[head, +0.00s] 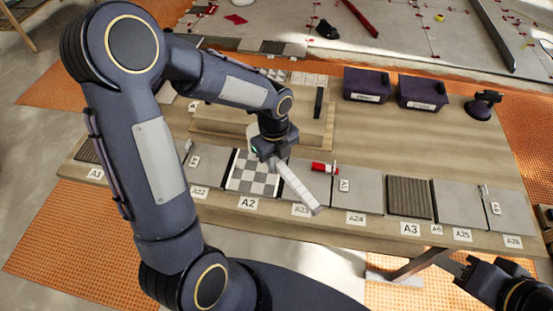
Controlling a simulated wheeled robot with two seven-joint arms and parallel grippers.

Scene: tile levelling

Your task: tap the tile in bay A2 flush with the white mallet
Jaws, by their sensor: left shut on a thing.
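The checkered grey-and-white tile (250,183) lies in the bay labelled A2 (248,203) on the wooden bench. My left gripper (273,157) is above the tile's back right corner, shut on the white mallet (299,188). The long pale part of the mallet slants down to the right, over the bay labelled A23. I cannot tell whether the mallet touches anything. The tile's back right part is partly hidden, and I cannot tell its height against its neighbours. My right gripper (459,272) is at the lower right, off the bench front; its opening is unclear.
Grey tiles flank A2, and a dark ribbed tile (408,198) lies at A3. A red object (325,168) lies just right of the mallet. Two dark bins (367,83) (422,93) and a dark stand (483,106) are at the back. The bench's right middle is clear.

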